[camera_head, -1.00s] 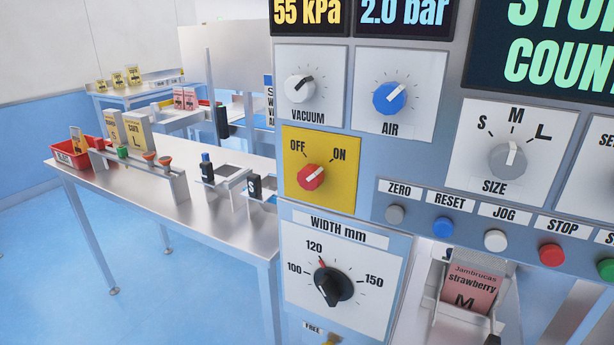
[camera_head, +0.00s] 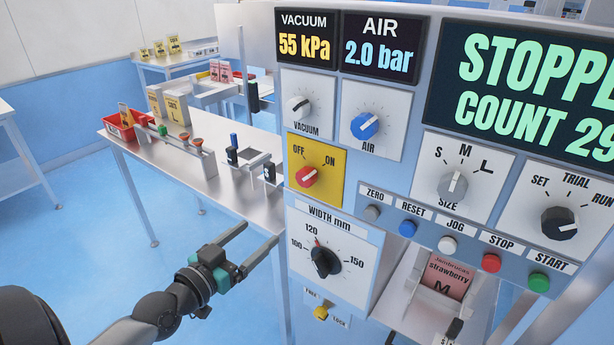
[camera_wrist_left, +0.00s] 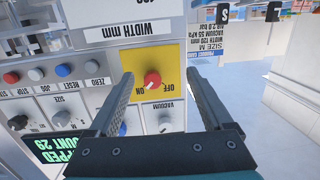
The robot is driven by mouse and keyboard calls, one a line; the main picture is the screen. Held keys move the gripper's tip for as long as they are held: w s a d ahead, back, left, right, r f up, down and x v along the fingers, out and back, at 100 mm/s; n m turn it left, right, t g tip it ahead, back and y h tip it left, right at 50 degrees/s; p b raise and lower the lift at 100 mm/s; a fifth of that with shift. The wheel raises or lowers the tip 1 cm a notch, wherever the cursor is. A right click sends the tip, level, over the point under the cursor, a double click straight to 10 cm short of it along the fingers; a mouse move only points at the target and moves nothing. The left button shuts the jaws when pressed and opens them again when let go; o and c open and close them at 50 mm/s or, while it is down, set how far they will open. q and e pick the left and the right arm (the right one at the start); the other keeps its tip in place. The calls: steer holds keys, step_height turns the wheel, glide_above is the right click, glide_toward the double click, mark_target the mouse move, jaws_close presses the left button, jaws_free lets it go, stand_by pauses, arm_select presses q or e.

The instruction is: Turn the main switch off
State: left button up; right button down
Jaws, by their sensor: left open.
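The main switch (camera_head: 306,177) is a red round knob with a white pointer on a yellow plate (camera_head: 330,190). OFF is printed at its upper left and ON at its upper right. The pointer aims toward ON. My left gripper (camera_head: 261,232) is open and empty, to the left of and below the switch plate, with its fingers reaching toward the panel. In the left wrist view the picture is upside down, and the red knob (camera_wrist_left: 153,80) appears between the two fingers, apart from both. My right gripper is not in view.
Close around the switch are the vacuum knob (camera_head: 299,109), the blue air knob (camera_head: 365,125) and the black width dial (camera_head: 325,262). Several push buttons line the panel's lower edge. A metal table (camera_head: 160,165) with a red bin (camera_head: 121,126) stands at left.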

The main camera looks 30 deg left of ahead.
mark_target(303, 179)
arm_select(q)
step_height(303, 179, up, 6)
steer(key=d+t+h, duration=0.1)
steer(key=d, duration=0.1)
steer(key=w+p, duration=0.1)
steer(key=w, duration=0.3)
steer(key=w+p, duration=0.1)
steer(key=w, duration=0.4)
steer(key=w+p, duration=0.1)
steer(key=w, duration=0.3)
steer(key=shift+w+d, duration=0.3)
steer(key=shift+w, duration=0.7)
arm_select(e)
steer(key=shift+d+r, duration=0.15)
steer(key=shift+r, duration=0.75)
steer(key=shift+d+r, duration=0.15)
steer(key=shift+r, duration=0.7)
arm_select(q)
jaws_close()
